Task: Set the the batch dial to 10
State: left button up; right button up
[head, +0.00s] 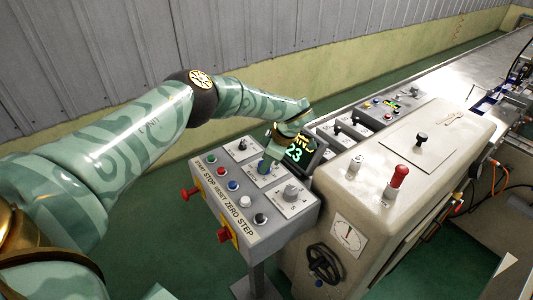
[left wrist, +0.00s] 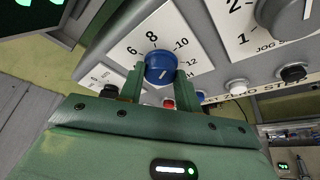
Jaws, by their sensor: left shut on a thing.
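The batch dial is a blue round knob (left wrist: 160,66) on a white plate marked 6, 8, 10 and 12, seen in the left wrist view. A short pale mark shows on its face, but I cannot tell for sure which number it points to. My left gripper (left wrist: 160,82) has one green finger on each side of the knob and is shut on it. In the head view my left gripper (head: 268,160) reaches down onto the control panel (head: 250,215) and hides most of the dial. My right gripper is not in view.
A grey jog knob (head: 290,192) stands close to the dial. A display (head: 297,150) reading 23 is behind it. A beige machine housing (head: 400,160) stands to the right.

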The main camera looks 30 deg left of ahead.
pick_arm(q)
jog(key=shift+s+m+t+p, duration=0.1)
jog(key=shift+m+t+p, duration=0.4)
jog(key=shift+m+p, duration=0.7)
jog(key=o, duration=1)
jog(key=shift+c, duration=0.2)
jog(key=v, duration=1.6)
jog(key=shift+d, duration=0.15)
